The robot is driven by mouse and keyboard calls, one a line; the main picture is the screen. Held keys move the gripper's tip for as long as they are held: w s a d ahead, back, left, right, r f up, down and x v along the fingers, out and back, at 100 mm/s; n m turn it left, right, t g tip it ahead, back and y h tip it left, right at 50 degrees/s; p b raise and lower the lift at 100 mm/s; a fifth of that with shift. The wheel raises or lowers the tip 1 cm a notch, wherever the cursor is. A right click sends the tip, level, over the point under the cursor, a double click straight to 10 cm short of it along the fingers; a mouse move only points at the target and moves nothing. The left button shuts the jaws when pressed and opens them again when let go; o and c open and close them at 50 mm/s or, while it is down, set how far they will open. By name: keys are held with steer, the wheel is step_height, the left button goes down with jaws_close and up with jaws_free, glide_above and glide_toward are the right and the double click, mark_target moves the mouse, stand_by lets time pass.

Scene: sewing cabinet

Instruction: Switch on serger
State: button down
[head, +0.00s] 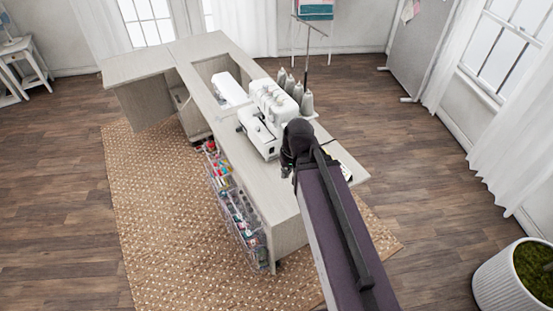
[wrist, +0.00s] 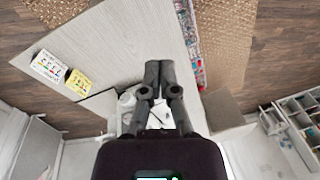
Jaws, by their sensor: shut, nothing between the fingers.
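The white serger (head: 270,108) stands upright on the pale cabinet top, with several grey thread cones (head: 298,92) behind it and a tall thread stand (head: 306,55). My gripper (head: 287,165) is at the serger's near right side in the head view, close to it; I cannot tell if they touch. In the wrist view my gripper (wrist: 158,66) has its two dark fingers together with nothing between them. White parts of the serger (wrist: 127,103) show beside and behind the fingers; the rest is hidden. I cannot make out its switch in either view.
The cabinet top (head: 208,48) also carries a white sewing machine (head: 231,90) beyond the serger. Two small printed cards, one white (wrist: 48,66) and one yellow (wrist: 78,83), lie near its edge. Clear bins (head: 236,210) of supplies hang at the cabinet's side.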

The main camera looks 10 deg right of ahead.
mark_target(273, 150)
steer(key=w+a+f+m+t+y+b, duration=0.2)
steer(key=w+f+t+y+b, duration=0.4)
steer(key=b, duration=0.5)
steer(key=w+a+f+m+t+y+b, duration=0.1)
steer(key=w+a+f+b, duration=0.15)
steer(key=f+b, duration=0.6)
steer(key=w+d+f+m+t+b, duration=0.2)
steer(key=d+m+t+b, duration=0.1)
steer(key=b, duration=0.4)
steer(key=w+d+f+m+t+h+b, duration=0.1)
steer(key=w+d+f+m+t+b, duration=0.1)
steer(key=b, duration=0.5)
steer(key=w+d+f+m+t+b, duration=0.2)
steer(key=d+f+m+t+b, duration=0.1)
steer(key=b, duration=0.4)
steer(key=shift+d+f+m+t+h, duration=0.2)
steer(key=shift+d+m+t+h, duration=0.1)
steer(key=shift+d+m+t, duration=0.65)
steer(key=shift+w+d+f+m+t+h+b, duration=0.1)
steer(key=shift+d+f+m+t+h+b, duration=0.1)
steer(key=shift+d+m+b, duration=0.15)
steer(key=shift+d+f+m+t+h+b, duration=0.1)
steer(key=shift+d+m+h+b, duration=0.1)
steer(key=shift+d+m, duration=0.15)
steer(key=shift+r, duration=0.1)
steer(key=shift+w, duration=0.15)
